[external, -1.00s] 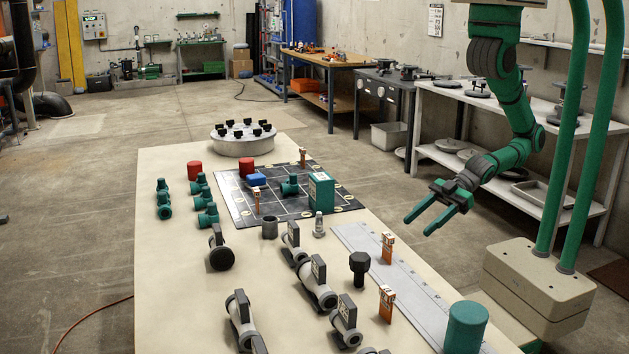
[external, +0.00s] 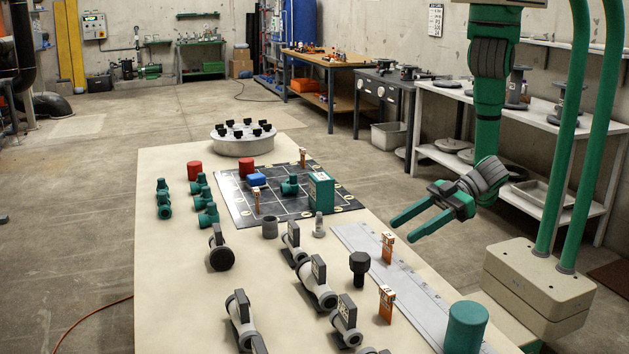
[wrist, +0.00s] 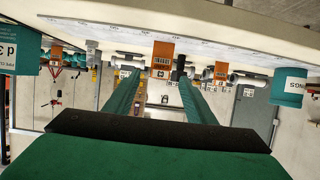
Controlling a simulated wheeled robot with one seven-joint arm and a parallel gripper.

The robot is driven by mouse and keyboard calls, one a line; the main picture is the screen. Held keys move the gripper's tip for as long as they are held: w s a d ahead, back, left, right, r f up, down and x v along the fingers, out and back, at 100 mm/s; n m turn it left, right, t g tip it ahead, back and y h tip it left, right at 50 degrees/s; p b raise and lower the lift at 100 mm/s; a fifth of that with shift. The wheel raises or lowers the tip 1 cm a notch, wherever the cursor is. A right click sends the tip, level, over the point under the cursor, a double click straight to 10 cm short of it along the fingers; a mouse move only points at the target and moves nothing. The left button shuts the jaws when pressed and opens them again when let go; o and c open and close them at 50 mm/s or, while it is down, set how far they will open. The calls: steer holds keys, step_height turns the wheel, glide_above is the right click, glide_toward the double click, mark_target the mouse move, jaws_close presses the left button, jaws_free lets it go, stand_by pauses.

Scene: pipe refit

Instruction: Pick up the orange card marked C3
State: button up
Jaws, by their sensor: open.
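Several small orange cards stand upright on the table. In the external view, one stands on the white ruled strip (external: 388,247) and another (external: 386,303) stands nearer the camera. Two more stand on the dark grid mat, one at its front left (external: 257,202) and one at its back (external: 303,157). Their marks are too small to read, so I cannot tell which is C3. My gripper (external: 399,231) is open and empty, close to the first card in the picture. In the wrist view, an orange card (wrist: 162,52) shows beyond and between my fingertips (wrist: 157,88).
A dark bolt-like part (external: 359,268) and a green cylinder (external: 467,327) stand near the cards. Grey pipe fittings (external: 318,285) lie to the left. A green block (external: 321,190) stands on the grid mat (external: 285,211). The table's left front is clear.

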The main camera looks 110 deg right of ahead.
mark_target(385, 242)
steer(key=x, duration=1)
steer(key=shift+w, duration=0.2)
steer(key=c, duration=1)
